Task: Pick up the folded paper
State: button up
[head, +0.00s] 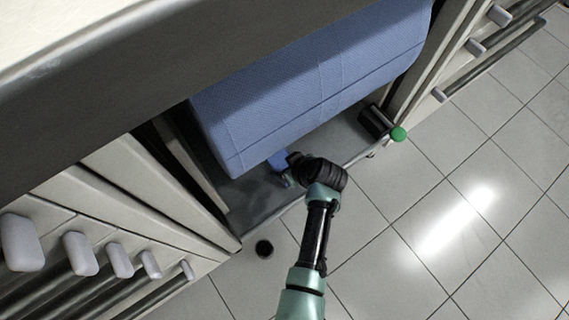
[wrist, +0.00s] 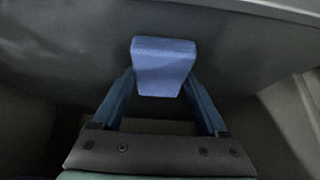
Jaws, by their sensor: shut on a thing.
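The folded paper (wrist: 163,66) is a small blue block between the two fingers of my gripper (wrist: 160,82) in the wrist view. A finger lies along each of its sides, and the gripper is shut on it. In the head view a small bit of the blue paper (head: 278,160) shows at the tip of my gripper (head: 286,172), under the edge of a large blue roll. The rest of it is hidden there by the gripper and the roll.
The large blue roll (head: 315,85) fills the recess above the gripper. Grey cabinets with drawer handles stand on both sides.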

aim_at(280, 159)
jog(key=shift+r, duration=0.1)
jog(key=shift+r+p, duration=0.4)
jog(key=shift+r, duration=0.05)
notch_tip(280, 159, up, 3)
jog(key=shift+p, duration=1.15)
jog(key=s+d+p, duration=0.1)
jog(key=s+d, duration=0.2)
jog(key=s, duration=0.2)
jog(key=s+d+p, duration=0.1)
jog(key=s+d, duration=0.3)
jog(key=s+d+p, duration=0.2)
jog(key=s+d, duration=0.1)
jog(key=s, duration=0.2)
jog(key=shift+s+d+f, duration=0.3)
